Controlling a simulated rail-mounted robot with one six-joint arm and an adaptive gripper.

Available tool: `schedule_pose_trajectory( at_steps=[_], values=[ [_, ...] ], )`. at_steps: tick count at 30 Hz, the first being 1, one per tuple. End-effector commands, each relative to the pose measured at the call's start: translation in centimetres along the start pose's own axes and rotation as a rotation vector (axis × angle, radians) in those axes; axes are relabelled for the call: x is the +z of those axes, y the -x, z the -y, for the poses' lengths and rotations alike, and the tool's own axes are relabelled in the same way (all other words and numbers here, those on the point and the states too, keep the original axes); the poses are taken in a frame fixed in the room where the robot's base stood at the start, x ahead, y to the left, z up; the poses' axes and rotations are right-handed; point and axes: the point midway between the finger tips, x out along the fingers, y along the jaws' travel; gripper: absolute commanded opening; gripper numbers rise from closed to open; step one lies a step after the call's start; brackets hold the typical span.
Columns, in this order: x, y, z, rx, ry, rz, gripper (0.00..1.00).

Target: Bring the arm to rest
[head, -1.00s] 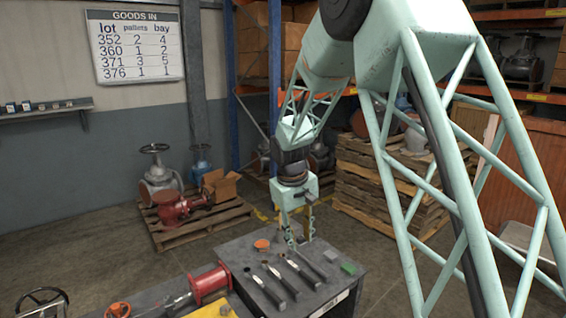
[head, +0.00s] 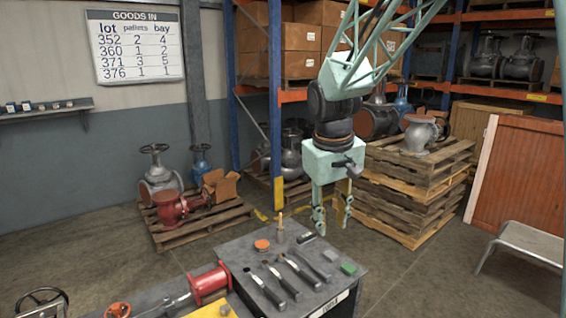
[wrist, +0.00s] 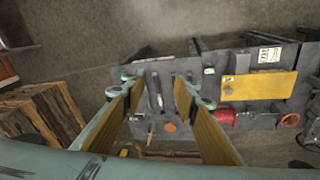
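My gripper (head: 332,227) hangs pointing down in the head view, above and beyond the back right part of the dark workbench (head: 238,251). Its two fingers are apart with nothing between them. In the wrist view, my gripper (wrist: 158,82) also shows its two fingers spread, with the bench below. The gripper appears clear of the bench and its tools. My arm reaches in from the top right of the head view.
Several dark-handled tools (head: 299,270), an orange disc (head: 262,245), a green block (head: 348,268) and an upright brass-tipped piece (head: 280,228) are on the bench. Stacked pallets (head: 410,190) stand behind right. A grey stool (head: 530,240) stands right; floor between is clear.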

Motion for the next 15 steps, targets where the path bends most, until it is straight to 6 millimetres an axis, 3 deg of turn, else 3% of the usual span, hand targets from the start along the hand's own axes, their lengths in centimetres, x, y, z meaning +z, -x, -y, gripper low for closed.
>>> schedule_pose_trajectory(
  at_steps=[15],
  values=[
    [7.8, 6.6, -0.9, -0.008, -0.082, -0.031, 0.28]
  ],
)
